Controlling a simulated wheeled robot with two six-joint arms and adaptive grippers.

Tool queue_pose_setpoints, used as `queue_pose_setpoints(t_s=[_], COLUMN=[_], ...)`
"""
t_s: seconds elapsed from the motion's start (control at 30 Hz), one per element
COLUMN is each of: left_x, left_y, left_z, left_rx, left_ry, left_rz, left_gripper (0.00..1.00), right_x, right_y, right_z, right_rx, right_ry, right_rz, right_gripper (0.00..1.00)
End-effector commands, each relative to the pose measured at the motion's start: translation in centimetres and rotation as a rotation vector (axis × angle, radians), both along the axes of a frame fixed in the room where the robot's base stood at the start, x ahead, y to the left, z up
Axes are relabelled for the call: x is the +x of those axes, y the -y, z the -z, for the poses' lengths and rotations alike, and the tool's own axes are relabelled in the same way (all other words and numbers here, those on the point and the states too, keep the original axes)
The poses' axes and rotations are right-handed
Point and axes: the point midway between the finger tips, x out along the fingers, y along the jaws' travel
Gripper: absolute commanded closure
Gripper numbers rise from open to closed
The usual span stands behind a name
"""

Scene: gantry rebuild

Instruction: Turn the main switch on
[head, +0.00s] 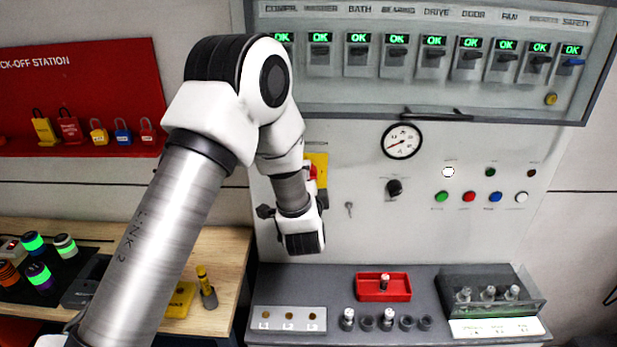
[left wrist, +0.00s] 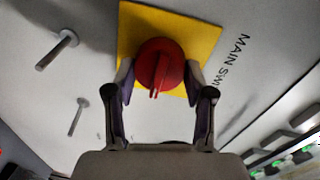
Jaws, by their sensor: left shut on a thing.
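The main switch is a red rotary knob (left wrist: 158,62) on a yellow plate (left wrist: 205,38), with "MAIN SW" lettering beside it in the left wrist view. My left gripper (left wrist: 157,82) is shut on the knob, one finger on each side. The knob's slotted tab points toward the bottom of that view. In the head view, the yellow plate (head: 320,160) and a bit of the red knob (head: 313,172) show behind my left wrist, which hides most of the switch. My left fingers are not clearly visible there. My right gripper is in neither view.
Two metal pegs (left wrist: 58,50) (left wrist: 79,117) stick out of the panel near the gripper. A key (head: 349,209), a black selector (head: 394,188) and a gauge (head: 402,141) are to the right. A row of breakers (head: 396,54) reads OK above. A grey bench (head: 420,280) lies below.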

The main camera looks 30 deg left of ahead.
Motion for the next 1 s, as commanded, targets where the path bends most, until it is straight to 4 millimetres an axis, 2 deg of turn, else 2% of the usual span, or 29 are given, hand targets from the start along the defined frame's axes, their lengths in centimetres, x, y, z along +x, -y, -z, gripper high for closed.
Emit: queue_pose_setpoints(t_s=[0.03,0.4,0.43,0.47,0.5,0.83,1.0], left_x=[0.2,0.2,0.2,0.2,0.2,-0.1,-2.3], left_y=[-0.1,-0.1,-0.1,-0.1,-0.1,0.1,1.4], left_z=[-0.6,-0.6,-0.6,-0.6,-0.6,-0.2,-0.4], left_rx=[0.007,0.01,0.01,0.01,0.01,0.007,0.009], left_ry=[0.013,0.012,0.012,0.012,0.011,0.002,-0.002], left_rz=[-0.004,-0.004,-0.003,-0.003,-0.003,-0.001,0.001], left_gripper=[0.82,0.81,0.36,0.25,0.21,0.21,0.21], right_x=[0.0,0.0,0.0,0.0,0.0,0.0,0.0], right_y=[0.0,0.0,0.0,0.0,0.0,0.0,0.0], right_z=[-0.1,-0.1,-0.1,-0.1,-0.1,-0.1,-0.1], right_rx=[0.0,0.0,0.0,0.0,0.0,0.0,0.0], right_ry=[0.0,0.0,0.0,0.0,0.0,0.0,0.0], right_rz=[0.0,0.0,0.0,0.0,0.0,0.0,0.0], right_gripper=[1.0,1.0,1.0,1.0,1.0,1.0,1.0])
